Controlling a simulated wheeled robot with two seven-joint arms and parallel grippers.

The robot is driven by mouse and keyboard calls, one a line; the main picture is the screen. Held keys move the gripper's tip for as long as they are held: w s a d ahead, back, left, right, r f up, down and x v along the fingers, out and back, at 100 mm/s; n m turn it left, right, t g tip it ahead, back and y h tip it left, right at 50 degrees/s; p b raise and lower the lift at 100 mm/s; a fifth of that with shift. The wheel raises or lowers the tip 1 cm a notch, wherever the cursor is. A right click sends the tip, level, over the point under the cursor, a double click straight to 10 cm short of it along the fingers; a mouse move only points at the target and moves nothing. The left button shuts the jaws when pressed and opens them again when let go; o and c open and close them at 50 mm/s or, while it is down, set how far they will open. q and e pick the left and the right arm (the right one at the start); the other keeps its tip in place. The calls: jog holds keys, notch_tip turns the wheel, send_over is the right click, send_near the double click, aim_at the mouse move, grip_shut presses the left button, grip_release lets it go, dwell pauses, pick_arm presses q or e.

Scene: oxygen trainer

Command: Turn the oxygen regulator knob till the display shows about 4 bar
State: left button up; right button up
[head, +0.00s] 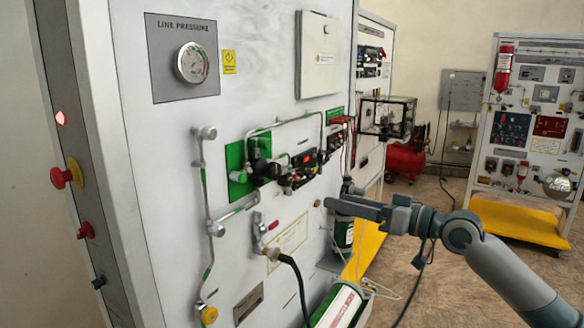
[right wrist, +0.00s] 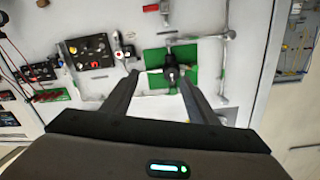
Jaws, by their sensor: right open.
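The black regulator knob (head: 262,170) sits on a green plate (head: 237,157) on the white trainer panel. A dark block with small fittings (head: 302,160) is beside it; any display digits there are too small to read. My right gripper (head: 332,205) is to the right of and below the knob, apart from it. In the right wrist view, the open, empty fingers (right wrist: 160,84) point toward the panel, with the knob (right wrist: 171,74) and green plate (right wrist: 155,58) beyond and between their tips. My left gripper is out of view.
A line pressure gauge (head: 192,63) is at the panel's upper left. Pipes (head: 207,180) run beside the green plate. A dark hose (head: 297,285) hangs below. Red buttons (head: 62,178) are on the panel's side.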

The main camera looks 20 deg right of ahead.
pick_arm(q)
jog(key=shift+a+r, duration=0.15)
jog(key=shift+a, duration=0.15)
pick_arm(e)
jog(key=shift+n+y, duration=0.4)
jog(key=r, duration=0.1)
jog(key=s+r, duration=0.1)
jog(key=r, duration=0.1)
jog(key=s+r, duration=0.1)
jog(key=shift+s+a+r, duration=0.15)
jog(key=shift+a+r, duration=0.1)
jog(key=shift+r, duration=0.1)
jog(key=p, duration=0.8)
send_near(276, 172)
jog(key=x, duration=0.7)
jog(key=shift+w+r, duration=0.2)
jog(key=shift+p+x, duration=0.35)
jog(key=shift+x, duration=0.45)
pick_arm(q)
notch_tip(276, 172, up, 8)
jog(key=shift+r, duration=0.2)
pick_arm(e)
jog(key=shift+f, duration=0.2)
